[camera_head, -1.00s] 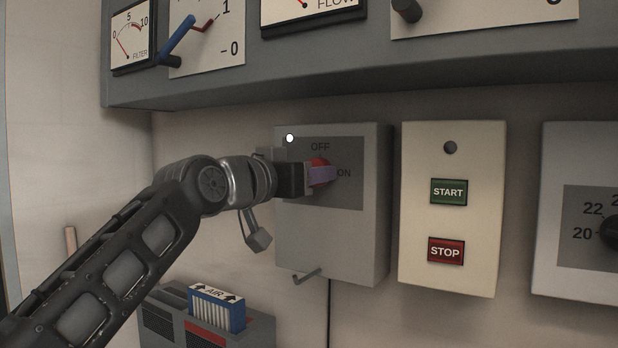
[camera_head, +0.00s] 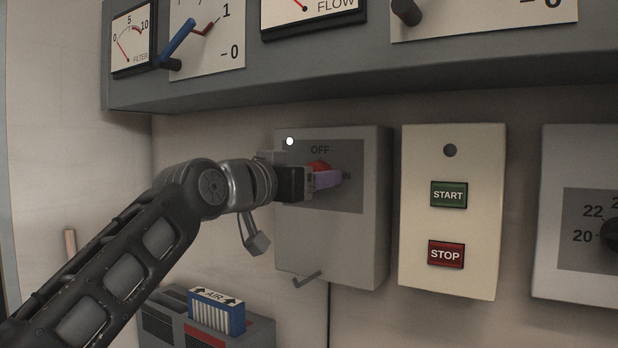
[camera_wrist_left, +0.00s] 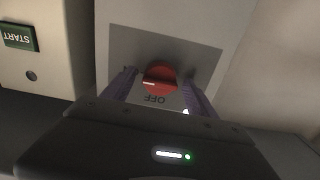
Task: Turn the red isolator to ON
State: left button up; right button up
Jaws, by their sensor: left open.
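The red isolator knob (camera_head: 318,165) is on a grey panel on the grey box (camera_head: 335,235), below the OFF label. In the left wrist view, which is upside down, the red knob (camera_wrist_left: 160,78) shows a raised bar lying roughly level. A pale mark is on the bar's end toward the START plate. My left gripper (camera_head: 328,180) is open at the box, its purple fingers in front of the knob's lower part and the ON label. In the wrist view its fingers (camera_wrist_left: 158,90) stand on either side of the knob; contact is unclear. My right gripper is not in view.
A cream plate (camera_head: 450,275) with START and STOP buttons is right of the box. A grey rack (camera_head: 350,75) with gauges and a blue-handled lever (camera_head: 178,40) overhangs above. A blue AIR filter unit (camera_head: 217,312) is below left. A small hook (camera_head: 308,278) is under the box.

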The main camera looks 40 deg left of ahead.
pick_arm(q)
jog(key=s, duration=0.7)
jog(key=shift+s+d+b, duration=0.4)
jog(key=shift+d, duration=0.05)
